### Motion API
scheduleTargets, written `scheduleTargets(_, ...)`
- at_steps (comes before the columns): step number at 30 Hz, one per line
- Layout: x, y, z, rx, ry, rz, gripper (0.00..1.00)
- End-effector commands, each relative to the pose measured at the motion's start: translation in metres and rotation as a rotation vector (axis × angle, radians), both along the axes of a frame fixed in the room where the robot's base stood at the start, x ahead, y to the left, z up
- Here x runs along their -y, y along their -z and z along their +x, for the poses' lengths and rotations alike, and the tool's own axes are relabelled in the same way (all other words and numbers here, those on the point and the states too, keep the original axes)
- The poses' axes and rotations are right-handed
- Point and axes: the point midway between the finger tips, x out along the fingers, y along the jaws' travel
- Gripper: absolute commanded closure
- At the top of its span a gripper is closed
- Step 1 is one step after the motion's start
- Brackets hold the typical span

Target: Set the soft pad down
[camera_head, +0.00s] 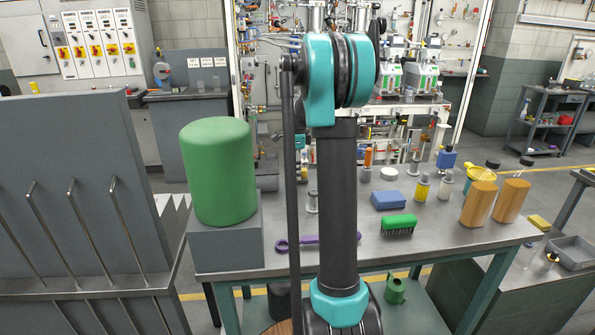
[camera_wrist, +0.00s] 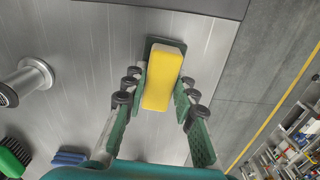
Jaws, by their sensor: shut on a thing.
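In the wrist view, my gripper (camera_wrist: 160,84) is shut on a yellow soft pad (camera_wrist: 163,74), with one finger along each long side. A dark layer or edge shows around the pad's far end. The pad is over the metal tabletop (camera_wrist: 105,45); I cannot tell whether it touches the surface. In the head view, the gripper and pad are not visible, and my arm blocks the middle of the table.
A grey block (camera_head: 227,247) carrying a green cylinder (camera_head: 218,170) stands at the table's left end. A metal spool (camera_wrist: 35,78), blue block (camera_head: 388,200), green brush (camera_head: 398,224), purple wrench (camera_head: 310,241) and orange containers (camera_head: 478,203) occupy other parts.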

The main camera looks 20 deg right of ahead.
Motion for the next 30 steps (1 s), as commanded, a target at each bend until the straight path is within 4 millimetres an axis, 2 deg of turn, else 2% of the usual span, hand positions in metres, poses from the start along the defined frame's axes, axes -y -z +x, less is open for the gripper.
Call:
scheduleTargets(17,0.0000,0.0057,0.0000,0.000,0.000,0.000,0.96)
scheduleTargets(18,0.0000,0.0057,0.0000,0.000,0.000,0.000,0.70)
scheduleTargets(23,0.0000,0.0056,0.0000,0.000,0.000,0.000,0.50)
scheduleTargets(30,0.0000,0.0056,0.0000,0.000,0.000,0.000,0.49)
